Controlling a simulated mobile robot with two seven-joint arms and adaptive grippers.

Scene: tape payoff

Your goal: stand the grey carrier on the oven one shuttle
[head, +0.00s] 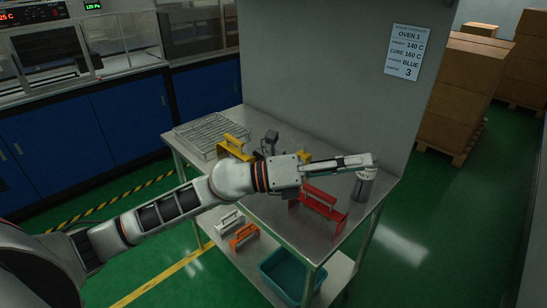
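A light grey carrier (229,220) with a raised handle stands on the lower shelf of the steel table, beside an orange carrier (243,237). My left gripper (368,160) reaches across above the table, well away from the grey carrier. Its fingers point right, at the top of a small grey canister (364,188); I cannot tell whether they touch or hold it. A wire rack tray (190,131) lies at the table's left end; I cannot tell whether it is the oven one shuttle. My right gripper is out of view.
A red carrier (324,209) and yellow carriers (232,145) stand on the tabletop (280,218), partly behind my arm. A teal bin (290,273) sits on the lower shelf. An "OVEN 1" sign (404,52) hangs on the grey panel behind. Boxes (460,95) stand right.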

